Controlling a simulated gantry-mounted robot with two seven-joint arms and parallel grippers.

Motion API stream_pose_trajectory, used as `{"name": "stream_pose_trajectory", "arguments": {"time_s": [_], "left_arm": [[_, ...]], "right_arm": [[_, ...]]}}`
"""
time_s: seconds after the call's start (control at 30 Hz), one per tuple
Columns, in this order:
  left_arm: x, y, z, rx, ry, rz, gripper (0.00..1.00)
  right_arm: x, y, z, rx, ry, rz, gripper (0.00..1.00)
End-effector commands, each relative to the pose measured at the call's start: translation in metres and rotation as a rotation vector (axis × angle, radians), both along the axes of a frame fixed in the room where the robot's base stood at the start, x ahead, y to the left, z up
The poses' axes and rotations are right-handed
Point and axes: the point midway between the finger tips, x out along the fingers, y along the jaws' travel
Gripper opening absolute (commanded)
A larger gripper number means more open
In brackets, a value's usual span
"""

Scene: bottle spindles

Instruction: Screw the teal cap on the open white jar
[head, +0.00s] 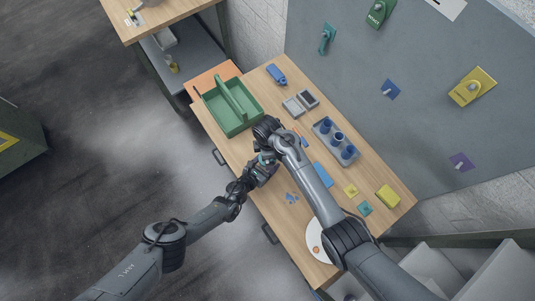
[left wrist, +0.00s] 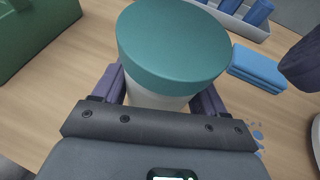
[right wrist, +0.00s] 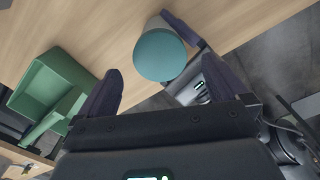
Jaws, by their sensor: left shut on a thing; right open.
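The white jar (left wrist: 155,98) is between the fingers of my left gripper (left wrist: 160,95), which is shut on it, held upright relative to the gripper. The teal cap (left wrist: 172,50) sits on top of the jar; I cannot tell how far it is screwed down. In the head view the cap (head: 266,158) shows small, close to both hands. My right gripper (right wrist: 162,72) is open, with the cap (right wrist: 160,55) in view between and beyond its fingers. No contact between its fingers and the cap shows. The jar's lower part is hidden by my left gripper.
A green tote (head: 247,121) stands left on the bench. A grey rack with blue bottles (head: 322,128) is behind to the right. A blue block (head: 322,175), small blue pieces (head: 292,197), a yellow block (head: 387,196) and a white disc (head: 316,238) lie around my right arm.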

Motion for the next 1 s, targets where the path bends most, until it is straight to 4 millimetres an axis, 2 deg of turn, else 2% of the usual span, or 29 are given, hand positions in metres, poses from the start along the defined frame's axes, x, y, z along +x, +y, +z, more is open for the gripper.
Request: {"name": "stream_pose_trajectory", "arguments": {"time_s": [0.13,0.5,0.8,1.0], "left_arm": [[0.000,0.000,0.000,-0.001,-0.001,0.000,0.00],[0.000,0.000,0.000,-0.001,-0.001,0.000,0.00],[0.000,0.000,0.000,-0.001,-0.001,0.000,0.00],[0.000,0.000,0.000,-0.001,-0.001,0.000,0.00]], "right_arm": [[-0.001,0.000,0.008,0.000,0.000,0.001,1.00],[0.000,0.001,0.010,0.001,0.000,0.024,1.00],[0.000,0.001,0.036,0.002,0.004,0.356,1.00],[0.000,0.000,0.043,-0.003,0.003,0.459,1.00]]}}
